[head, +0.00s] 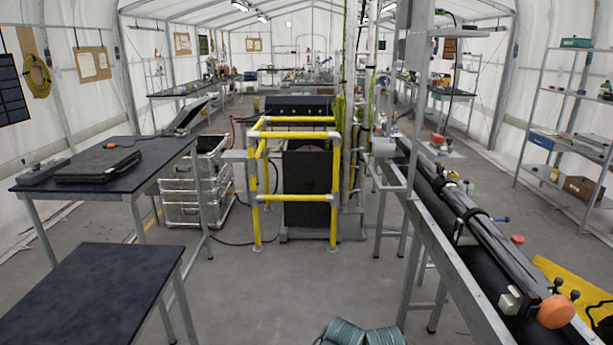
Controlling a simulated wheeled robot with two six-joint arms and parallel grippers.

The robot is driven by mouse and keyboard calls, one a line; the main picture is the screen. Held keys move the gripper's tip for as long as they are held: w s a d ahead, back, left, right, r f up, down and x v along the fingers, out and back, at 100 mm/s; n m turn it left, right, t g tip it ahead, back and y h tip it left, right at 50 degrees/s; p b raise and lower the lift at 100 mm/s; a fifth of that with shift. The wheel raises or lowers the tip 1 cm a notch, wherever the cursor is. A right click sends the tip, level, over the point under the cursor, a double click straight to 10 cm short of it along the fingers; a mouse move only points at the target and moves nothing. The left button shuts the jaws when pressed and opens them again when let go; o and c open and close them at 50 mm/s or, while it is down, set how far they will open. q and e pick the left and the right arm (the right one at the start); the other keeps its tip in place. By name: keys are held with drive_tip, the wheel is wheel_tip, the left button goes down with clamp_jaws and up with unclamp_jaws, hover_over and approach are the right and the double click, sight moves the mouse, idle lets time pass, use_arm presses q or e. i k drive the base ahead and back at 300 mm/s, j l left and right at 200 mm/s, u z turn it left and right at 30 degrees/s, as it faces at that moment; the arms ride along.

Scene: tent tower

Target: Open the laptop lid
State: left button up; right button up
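A flat black closed item (97,166), which looks like the laptop or a slim case, lies on the dark-topped table (165,148) at the left. Its lid appears down, and its details are too small to make out. A small orange-and-dark object shows at its far edge. Neither of my grippers is in the head view.
A grey box (42,172) lies left of the black item. A lower dark table (95,290) stands nearer. Metal crates (195,180), a yellow rail frame (256,190) and a long bench (450,255) stand beyond and right. Grey floor (270,285) is open in the middle, with green coils (365,333) at the bottom.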

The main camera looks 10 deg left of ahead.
sight(101, 162)
drive_tip(key=i+u, duration=0.45)
drive_tip(key=i+l+u, duration=0.2)
drive_tip(key=i+u, duration=0.2)
drive_tip(key=i, duration=0.25)
drive_tip(key=i+u, duration=0.2)
drive_tip(key=u, duration=0.15)
drive_tip(key=i+u, duration=0.35)
drive_tip(key=i+l+u, duration=0.1)
drive_tip(key=u, duration=0.25)
drive_tip(key=i+l+z, duration=0.25)
drive_tip(key=i+l, duration=0.2)
drive_tip(key=l, duration=0.25)
drive_tip(key=i+l+z, duration=0.25)
drive_tip(key=i+l, duration=0.3)
drive_tip(key=l, duration=0.1)
